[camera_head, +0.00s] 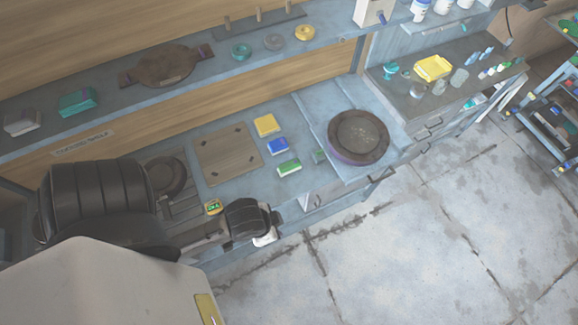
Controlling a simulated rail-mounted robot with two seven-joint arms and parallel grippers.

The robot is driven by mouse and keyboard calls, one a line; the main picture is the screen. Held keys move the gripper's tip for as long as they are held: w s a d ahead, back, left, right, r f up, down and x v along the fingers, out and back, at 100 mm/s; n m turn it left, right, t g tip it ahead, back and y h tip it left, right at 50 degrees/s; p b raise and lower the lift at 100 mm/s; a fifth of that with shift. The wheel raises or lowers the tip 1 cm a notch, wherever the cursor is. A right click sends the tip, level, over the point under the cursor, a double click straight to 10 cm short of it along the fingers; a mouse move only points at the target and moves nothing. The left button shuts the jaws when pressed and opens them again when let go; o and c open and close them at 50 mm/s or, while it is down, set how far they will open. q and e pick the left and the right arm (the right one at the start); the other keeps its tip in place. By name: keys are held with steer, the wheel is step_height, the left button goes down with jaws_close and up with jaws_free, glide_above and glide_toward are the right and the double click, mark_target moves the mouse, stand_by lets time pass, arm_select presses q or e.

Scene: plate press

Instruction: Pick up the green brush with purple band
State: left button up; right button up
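Three small blocks lie in a row on the blue-grey bench: a yellow one (266,125), a blue one (277,145) and a green one (289,167). The green block has a pale lower edge. I cannot make out a purple band on it or tell whether it is the brush. A teal-green block (77,102) lies on the upper shelf, also with no clear band. My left arm comes in from the lower left, its black end below and left of the green block and apart from it. Its fingers cannot be made out. My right gripper is not in view.
A round dark plate (359,137) sits on the bench's right part. A brown square board (226,154) lies left of the blocks. The upper shelf (120,92) runs behind the bench. A side counter holds a yellow container (432,68).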

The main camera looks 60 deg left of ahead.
arm_select(q)
steer(key=o, duration=0.7)
steer(key=shift+a, duration=0.15)
